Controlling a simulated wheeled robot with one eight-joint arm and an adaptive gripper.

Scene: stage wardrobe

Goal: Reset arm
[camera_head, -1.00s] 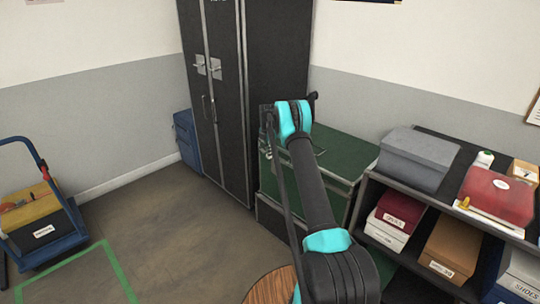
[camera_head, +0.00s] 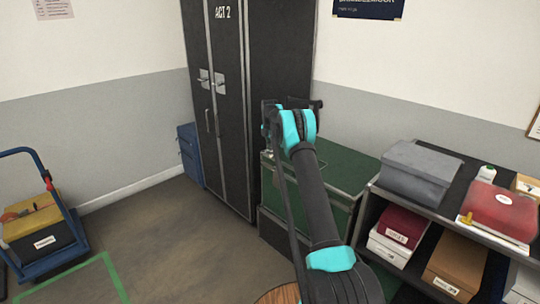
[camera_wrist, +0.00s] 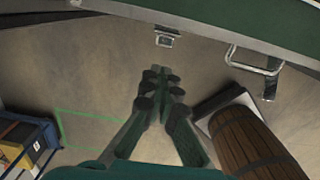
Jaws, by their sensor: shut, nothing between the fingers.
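My arm reaches up and forward in the head view, with dark links and teal joints. In the wrist view my gripper (camera_wrist: 162,78) is shut, with its fingertips together and nothing between them. It hangs over bare floor, apart from everything around it. In the head view the gripper's fingers are hidden behind the wrist joint, in front of the black cabinet and the green case.
A black cabinet (camera_head: 232,150) marked ACT 2 stands behind my arm. A green case (camera_head: 340,170) is beside it. A shelf (camera_head: 450,205) with boxes stands right. A blue cart (camera_head: 60,255) is left. A barrel (camera_wrist: 248,145) stands near my gripper. Floor (camera_head: 170,240) at left is clear.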

